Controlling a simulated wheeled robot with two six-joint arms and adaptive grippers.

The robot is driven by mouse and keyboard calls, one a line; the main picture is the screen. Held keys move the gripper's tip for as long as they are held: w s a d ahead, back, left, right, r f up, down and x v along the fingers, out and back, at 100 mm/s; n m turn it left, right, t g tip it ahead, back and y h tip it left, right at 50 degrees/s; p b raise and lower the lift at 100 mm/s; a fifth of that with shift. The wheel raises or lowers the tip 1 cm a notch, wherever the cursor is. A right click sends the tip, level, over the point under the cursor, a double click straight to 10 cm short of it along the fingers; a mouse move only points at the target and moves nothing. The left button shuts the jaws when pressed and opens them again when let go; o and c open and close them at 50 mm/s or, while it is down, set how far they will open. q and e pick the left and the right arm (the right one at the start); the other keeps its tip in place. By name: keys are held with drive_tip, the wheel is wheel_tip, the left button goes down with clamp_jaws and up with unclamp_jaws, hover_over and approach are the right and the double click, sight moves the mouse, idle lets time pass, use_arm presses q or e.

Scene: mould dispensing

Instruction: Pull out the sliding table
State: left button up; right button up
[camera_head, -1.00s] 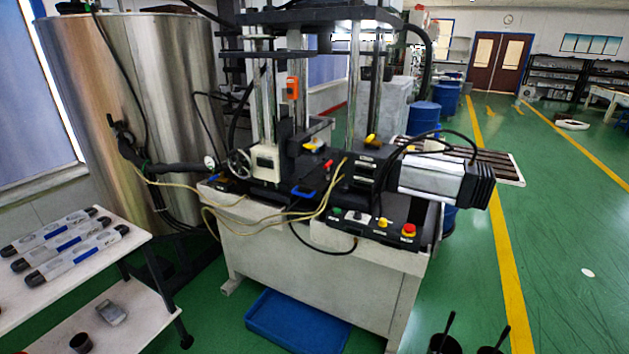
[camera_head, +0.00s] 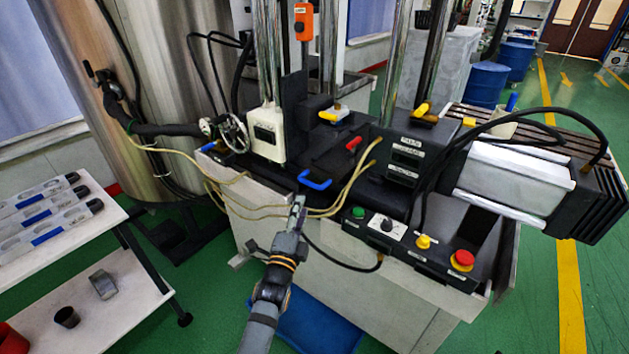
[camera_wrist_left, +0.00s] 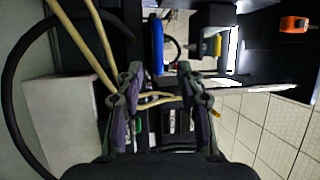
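The sliding table (camera_head: 333,166) is a dark plate low in the middle of the machine, with a blue handle (camera_head: 314,181) at its front edge. It looks pushed in between the columns. My left gripper (camera_head: 298,202) is just in front of and below the blue handle. In the left wrist view my left gripper (camera_wrist_left: 157,74) has its two fingers apart. The blue handle (camera_wrist_left: 157,45) shows upright beyond the fingertips, in line with the gap. Nothing is held. My right gripper is not in view.
Yellow hoses (camera_head: 285,212) and a black cable (camera_head: 325,251) hang close to my left gripper. A control panel (camera_head: 412,244) with buttons is at the right. A white shelf (camera_head: 92,242) with metal tools stands at the left. A blue tray (camera_head: 317,325) lies on the floor below.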

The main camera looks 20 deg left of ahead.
sight(309, 181)
use_arm(q)
drive_tip(key=w+b, duration=0.2)
drive_tip(key=w, duration=0.1)
drive_tip(key=w+b, duration=0.2)
drive_tip(key=w, duration=0.1)
drive_tip(key=w+r+b, duration=0.1)
drive_tip(key=w+b, duration=0.1)
drive_tip(key=w, duration=0.2)
drive_tip(key=shift+a+r+b, duration=0.1)
drive_tip(key=shift+a+b, duration=0.15)
drive_tip(key=shift+b, duration=0.1)
drive_tip(key=shift+w+r, duration=0.15)
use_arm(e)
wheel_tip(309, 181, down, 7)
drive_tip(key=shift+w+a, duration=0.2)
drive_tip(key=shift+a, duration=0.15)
use_arm(q)
drive_tip(key=shift+c, duration=0.2)
clamp_jaws()
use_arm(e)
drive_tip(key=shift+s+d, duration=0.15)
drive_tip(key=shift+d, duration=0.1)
